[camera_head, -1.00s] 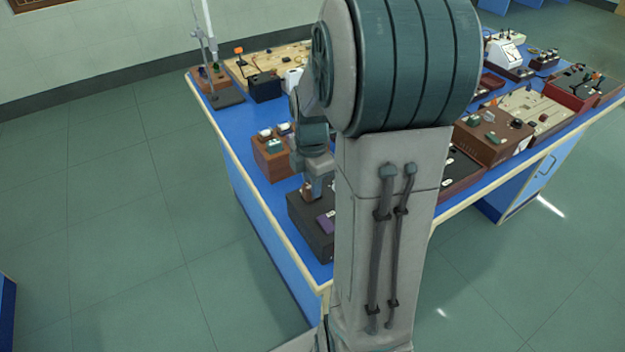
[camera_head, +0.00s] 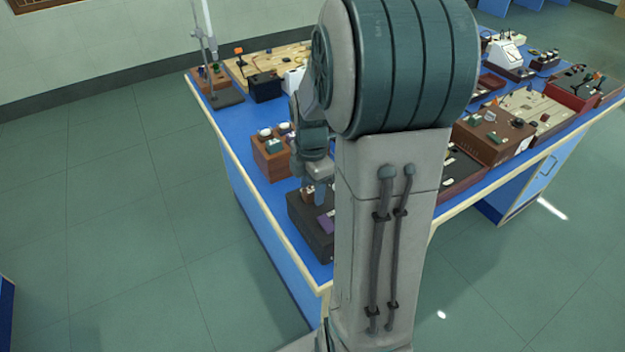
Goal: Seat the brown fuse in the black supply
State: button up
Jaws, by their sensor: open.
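The black supply (camera_head: 304,231) is a dark box near the front left edge of the blue bench, partly hidden behind my arm. A purple patch (camera_head: 327,222) shows on its top. A small brown piece (camera_head: 308,195) shows at the back of its top, beside my gripper. It may be the brown fuse, but it is too small to tell whether it is seated. My gripper (camera_head: 320,193) is open, pointing down just over the supply. My arm hides the right part of the supply, and the gap between the fingers cannot be made out.
A brown box (camera_head: 270,158) with white and green tops stands just behind the supply. A stand with a pole (camera_head: 222,97) and a pale wooden board (camera_head: 268,62) are at the far left. Brown boxes (camera_head: 492,137) crowd the right side. Blue bench top (camera_head: 235,130) is clear along the left edge.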

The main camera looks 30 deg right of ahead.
notch_tip(320, 180, up, 14)
jog(key=shift+p, duration=0.3)
jog(key=shift+f, duration=0.1)
dwell(0.4)
jog(key=s+a+f+m+t, duration=0.2)
jog(key=s+a+f+m, duration=0.2)
jog(key=s+a+m, duration=0.8)
jog(key=m, duration=0.6)
jog(key=shift+f+m+t, duration=0.15)
jog(key=shift+m+t, duration=0.15)
jog(key=shift+t, duration=0.1)
jog(key=shift+c, duration=1.3)
jog(key=shift+s+d, duration=0.1)
jog(key=shift+s, duration=0.05)
